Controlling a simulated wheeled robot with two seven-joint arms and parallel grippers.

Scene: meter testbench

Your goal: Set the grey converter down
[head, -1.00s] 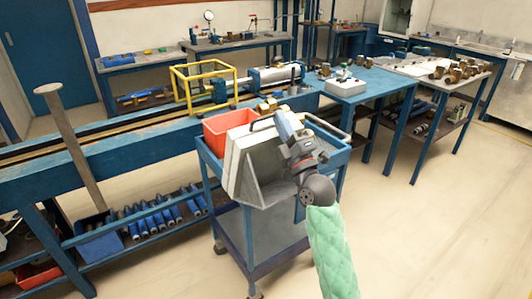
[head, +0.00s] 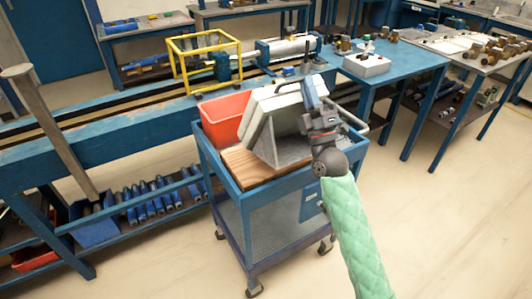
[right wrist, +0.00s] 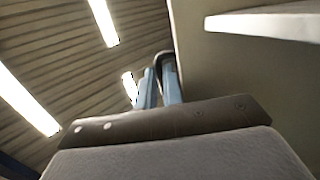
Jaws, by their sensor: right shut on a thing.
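The grey converter (head: 262,112), a pale boxy case with a grey triangular bracket, is over the top of the blue cart (head: 268,187) in the head view. It stands tilted beside a red bin. My right gripper (head: 314,92) is shut on it at its upper right side. In the right wrist view the blue fingers (right wrist: 157,88) close by a dark handle, and a plain surface of the converter (right wrist: 225,75) fills the right. I cannot tell whether its underside touches the cart. My left gripper is not in view.
A red bin (head: 223,122) is at the cart's back left, and a wooden board (head: 240,168) lies at its front left. A long blue bench (head: 120,145) with a yellow frame (head: 183,78) runs behind. A blue table (head: 410,65) with a switch box stands right. The floor at right is clear.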

